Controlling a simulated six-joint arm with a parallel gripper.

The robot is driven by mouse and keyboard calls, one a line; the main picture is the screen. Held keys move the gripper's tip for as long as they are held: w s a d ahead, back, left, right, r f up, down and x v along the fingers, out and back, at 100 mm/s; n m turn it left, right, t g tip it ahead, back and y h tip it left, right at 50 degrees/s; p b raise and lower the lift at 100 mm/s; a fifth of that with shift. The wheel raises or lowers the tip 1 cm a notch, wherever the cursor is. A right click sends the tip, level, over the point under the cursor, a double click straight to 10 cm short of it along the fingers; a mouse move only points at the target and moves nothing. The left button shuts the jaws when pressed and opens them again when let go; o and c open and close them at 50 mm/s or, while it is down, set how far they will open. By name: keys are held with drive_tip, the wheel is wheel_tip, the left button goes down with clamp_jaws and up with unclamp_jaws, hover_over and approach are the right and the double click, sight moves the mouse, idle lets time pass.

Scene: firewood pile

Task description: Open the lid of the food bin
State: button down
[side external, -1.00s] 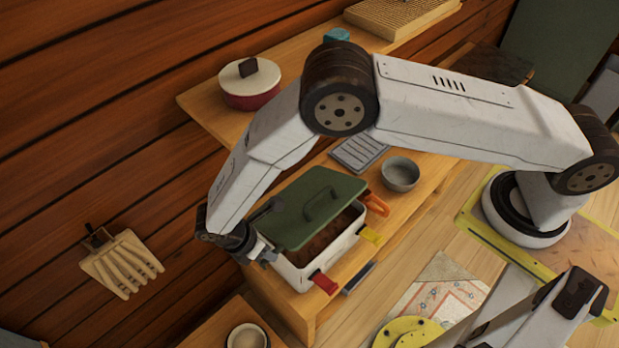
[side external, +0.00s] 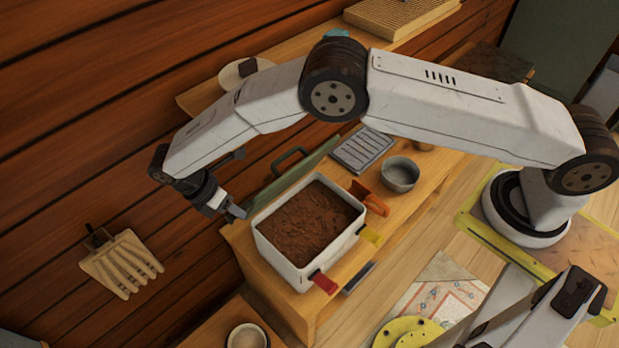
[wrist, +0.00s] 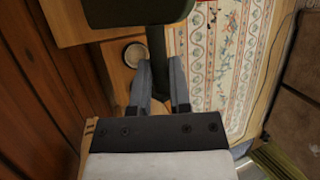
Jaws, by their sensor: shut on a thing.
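The food bin (side external: 283,262) is a white box on the wooden bench, filled with brown crumbly stuff (side external: 310,218). Its dark green lid (side external: 302,168) stands raised, nearly on edge, along the bin's wall side, with its handle (side external: 290,158) towards the wall. My gripper (side external: 237,211) is at the lid's near left end, beside the bin's left corner. In the wrist view my gripper (wrist: 161,75) has its two grey fingers either side of a dark strip that joins a dark green piece, apparently the lid (wrist: 135,10). The exact contact is partly hidden.
A grey bowl (side external: 400,173) and a slatted grey tray (side external: 362,150) stand right of the bin. An orange clip (side external: 371,198) and red tab (side external: 324,283) sit at its edges. A pot (side external: 234,76) is on the shelf behind my arm; a wooden rake (side external: 123,266) hangs left.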

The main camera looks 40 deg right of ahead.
drive_tip(key=shift+w+d+f, duration=0.2)
drive_tip(key=shift+w+f, duration=0.05)
drive_tip(key=shift+w, duration=0.15)
drive_tip(key=c, duration=0.6)
unclamp_jaws()
drive_tip(key=shift+a+r, duration=0.1)
drive_tip(key=shift+s, duration=0.15)
